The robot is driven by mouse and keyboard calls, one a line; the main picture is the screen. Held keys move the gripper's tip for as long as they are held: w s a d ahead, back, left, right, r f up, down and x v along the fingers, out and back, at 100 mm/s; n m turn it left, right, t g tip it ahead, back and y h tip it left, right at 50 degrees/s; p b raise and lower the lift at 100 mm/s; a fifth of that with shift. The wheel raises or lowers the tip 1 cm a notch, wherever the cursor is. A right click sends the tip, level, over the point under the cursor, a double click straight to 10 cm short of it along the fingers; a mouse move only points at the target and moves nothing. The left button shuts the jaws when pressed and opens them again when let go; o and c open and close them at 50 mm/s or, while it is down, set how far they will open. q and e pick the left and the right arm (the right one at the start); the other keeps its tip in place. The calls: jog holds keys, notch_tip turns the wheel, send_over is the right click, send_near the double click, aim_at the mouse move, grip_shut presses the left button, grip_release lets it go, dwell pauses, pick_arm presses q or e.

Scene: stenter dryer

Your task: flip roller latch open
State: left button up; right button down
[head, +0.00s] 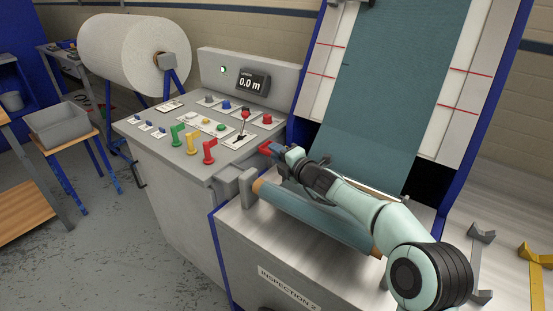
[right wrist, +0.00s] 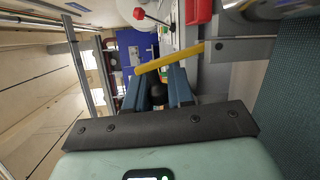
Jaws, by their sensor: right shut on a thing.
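My right gripper (head: 277,160) reaches in from the right over the fabric roller (head: 320,212) to its left end. In the right wrist view, the gripper (right wrist: 161,78) is shut at the yellow latch bar (right wrist: 190,52), which crosses its fingertips. The bar runs to a grey bracket (right wrist: 240,48) and lies tilted in that picture. The gripper hides the yellow bar in the head view. The grey roller bracket (head: 247,186) stands at the roller's left end. My left gripper is not in view.
A red part (head: 266,147) sits close to the gripper, by the control console (head: 160,133) with several levers and buttons. The teal fabric sheet (head: 390,90) rises behind the arm. A grey bracket (head: 480,236) and a yellow bracket (head: 537,258) are at the right.

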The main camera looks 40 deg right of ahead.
jog(key=shift+f, duration=0.15)
jog(key=c, duration=1)
grip_release()
jog(key=shift+s, duration=0.1)
jog(key=s+r, duration=0.1)
jog(key=s, duration=0.6)
jog(key=shift+s+p, duration=0.2)
jog(key=shift+p, duration=0.15)
jog(key=shift+a, duration=0.1)
